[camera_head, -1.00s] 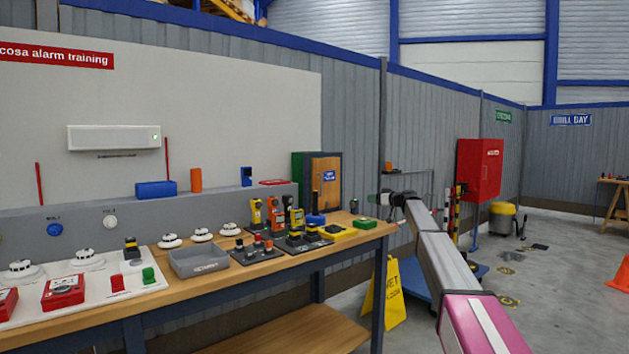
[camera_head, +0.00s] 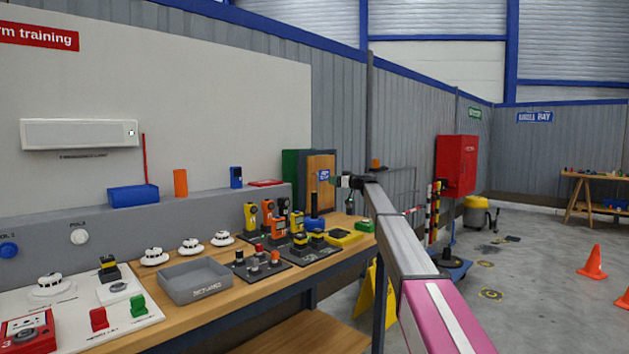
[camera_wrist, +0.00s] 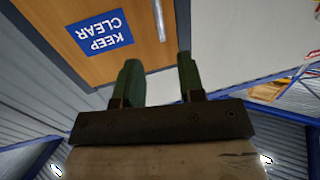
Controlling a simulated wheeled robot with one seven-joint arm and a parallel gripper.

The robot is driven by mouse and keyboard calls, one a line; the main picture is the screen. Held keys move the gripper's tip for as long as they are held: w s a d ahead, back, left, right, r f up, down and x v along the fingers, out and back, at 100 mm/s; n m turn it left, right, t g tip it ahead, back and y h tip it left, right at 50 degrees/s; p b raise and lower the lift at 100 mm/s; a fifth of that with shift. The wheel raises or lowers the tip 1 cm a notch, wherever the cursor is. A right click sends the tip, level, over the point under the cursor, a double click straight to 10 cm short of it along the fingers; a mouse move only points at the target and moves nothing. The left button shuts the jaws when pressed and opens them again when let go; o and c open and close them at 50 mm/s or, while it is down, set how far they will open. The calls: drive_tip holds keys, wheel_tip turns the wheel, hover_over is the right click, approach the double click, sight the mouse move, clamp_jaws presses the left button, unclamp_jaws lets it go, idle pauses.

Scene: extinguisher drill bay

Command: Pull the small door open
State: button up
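The small door (camera_head: 320,170) is a wooden panel with a blue label, on a green cabinet (camera_head: 291,165) at the far end of the workbench. It looks closed. In the wrist view the door (camera_wrist: 112,70) fills the upper left, with its "KEEP CLEAR" label (camera_wrist: 99,34). A thin metal handle (camera_wrist: 159,20) stands near the door's edge. My gripper (camera_head: 340,181) is in front of the door's right side. In the wrist view my gripper (camera_wrist: 160,80) has its two green fingers apart with nothing between them; the handle lies just beyond the fingertips, roughly in line with the gap.
The workbench (camera_head: 245,262) holds a grey tray (camera_head: 195,281), white detectors and several coloured devices close to the cabinet. A yellow wet-floor sign (camera_head: 366,300) stands under my arm. A red cabinet (camera_head: 456,165) hangs on the wall behind. Floor to the right is mostly clear.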

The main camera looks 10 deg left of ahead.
drive_tip(key=x, duration=1)
drive_tip(key=shift+s, duration=0.1)
clamp_jaws()
